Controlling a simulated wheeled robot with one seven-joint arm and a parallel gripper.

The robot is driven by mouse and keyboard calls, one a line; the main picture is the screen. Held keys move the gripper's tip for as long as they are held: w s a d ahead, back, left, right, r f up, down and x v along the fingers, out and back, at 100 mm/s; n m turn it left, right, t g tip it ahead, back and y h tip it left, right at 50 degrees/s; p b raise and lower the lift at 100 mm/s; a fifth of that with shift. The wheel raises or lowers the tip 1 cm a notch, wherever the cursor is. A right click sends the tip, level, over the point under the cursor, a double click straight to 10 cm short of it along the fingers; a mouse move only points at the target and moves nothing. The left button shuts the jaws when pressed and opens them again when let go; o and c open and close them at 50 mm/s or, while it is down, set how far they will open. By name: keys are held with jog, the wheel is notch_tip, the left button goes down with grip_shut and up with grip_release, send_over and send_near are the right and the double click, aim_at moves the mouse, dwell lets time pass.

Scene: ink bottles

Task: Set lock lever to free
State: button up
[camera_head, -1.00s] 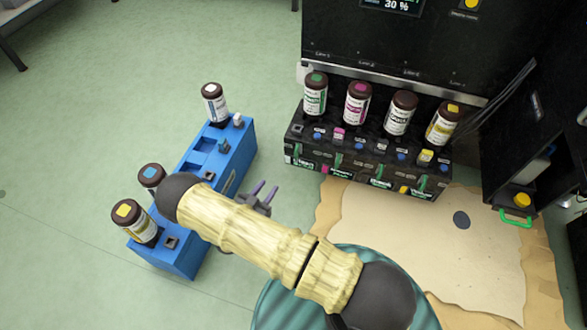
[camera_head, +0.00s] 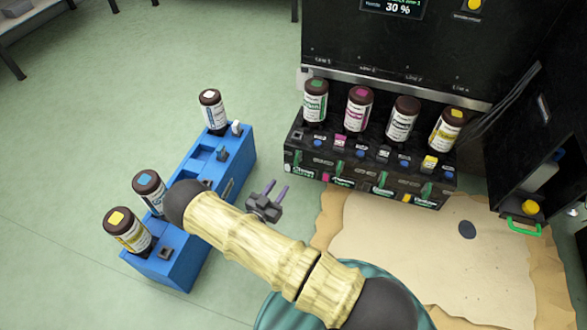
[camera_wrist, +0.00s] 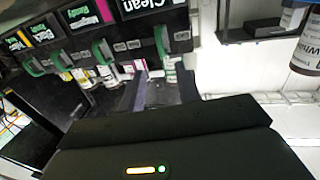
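Several green lock levers (camera_head: 339,169) sit along the front face of the black ink station (camera_head: 310,170), below the bottles. I cannot tell which lever is meant or how each is set. My gripper (camera_head: 274,190) is in the open space between the blue rack and the station, with its two purplish fingers apart and nothing between them. In the wrist view my gripper (camera_wrist: 158,90) points at the station front. The closest green lever (camera_wrist: 163,42) is beyond the fingertips, under a "Clean" label, and other green levers (camera_wrist: 103,52) are further left. No finger clearly touches a lever.
Green, magenta, dark and yellow-capped bottles (camera_head: 360,108) stand on the station. A blue rack (camera_head: 235,160) at left holds a white-capped bottle (camera_head: 212,112), a blue-capped one (camera_head: 150,192) and a yellow-capped one (camera_head: 128,231). A cardboard sheet (camera_head: 420,250) lies at right.

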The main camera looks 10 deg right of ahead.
aim_at(295, 164)
jog(key=b+x, duration=0.4)
jog(key=x, duration=0.6)
jog(key=shift+f, duration=0.1)
jog(key=shift+w+d, duration=0.35)
jog(key=shift+w, duration=0.1)
grip_shut()
